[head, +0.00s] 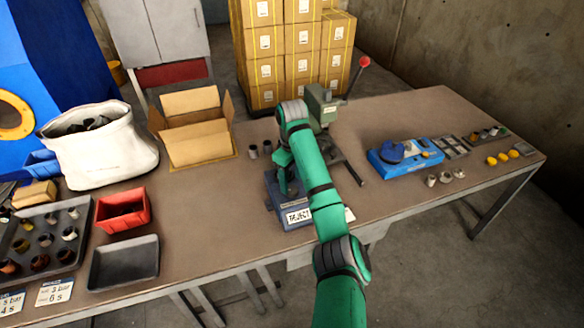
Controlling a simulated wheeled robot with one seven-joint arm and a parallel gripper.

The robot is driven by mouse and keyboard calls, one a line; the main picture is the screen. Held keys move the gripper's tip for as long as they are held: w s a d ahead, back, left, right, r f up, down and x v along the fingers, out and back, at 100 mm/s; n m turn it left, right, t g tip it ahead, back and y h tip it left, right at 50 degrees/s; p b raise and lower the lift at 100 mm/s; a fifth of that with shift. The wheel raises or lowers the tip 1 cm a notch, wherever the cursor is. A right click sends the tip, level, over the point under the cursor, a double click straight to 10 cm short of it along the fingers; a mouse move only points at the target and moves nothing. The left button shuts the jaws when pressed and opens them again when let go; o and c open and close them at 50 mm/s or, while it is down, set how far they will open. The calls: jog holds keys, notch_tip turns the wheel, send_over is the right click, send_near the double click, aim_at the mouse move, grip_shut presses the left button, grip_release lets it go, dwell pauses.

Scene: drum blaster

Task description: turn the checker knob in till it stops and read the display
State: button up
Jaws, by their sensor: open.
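The blue checker (405,156) lies on the right half of the table, with a darker blue round knob (392,151) on its left part. A small light patch near its right end may be the display; no reading can be made out. My gripper (288,187) is well to the left of the checker, pointing down above the dark blue bin marked REJECT (297,216). It is open, and I see nothing held in it. My green arm hides part of the bin.
A green press (321,105) with a red-balled lever stands behind my arm, its base bar reaching right toward the checker. Small cups (445,177) stand in front of the checker. A grey tray (451,146) and yellow pieces (502,158) lie to its right.

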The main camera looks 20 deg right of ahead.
aim_at(292, 190)
notch_tip(292, 190, up, 7)
jog(key=shift+r, duration=0.2)
dwell(0.4)
